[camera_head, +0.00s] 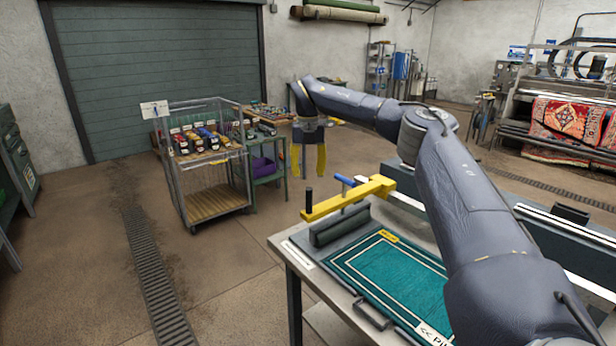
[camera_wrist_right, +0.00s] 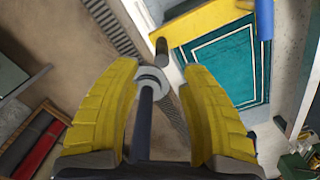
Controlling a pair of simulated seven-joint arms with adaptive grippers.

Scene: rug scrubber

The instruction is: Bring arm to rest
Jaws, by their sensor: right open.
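My right arm (camera_head: 465,195) reaches in from the lower right of the head view and bends out over the far side of the workbench. My right gripper (camera_head: 308,174) hangs downward with its two yellow fingers apart and nothing between them. It is beyond and above the yellow bar (camera_head: 345,198) with its black upright grip. In the wrist view the right gripper (camera_wrist_right: 160,68) also shows open and empty, and a dark rod with a grey collar (camera_wrist_right: 151,82) shows between the fingers. My left gripper is not in view.
A teal rug (camera_head: 385,277) lies on the bench below the bar, partly hidden by my arm. A grey roller block (camera_head: 340,225) stands at its far edge. A wire-sided cart (camera_head: 205,165) with small items stands left of the gripper. Open floor lies left of the bench.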

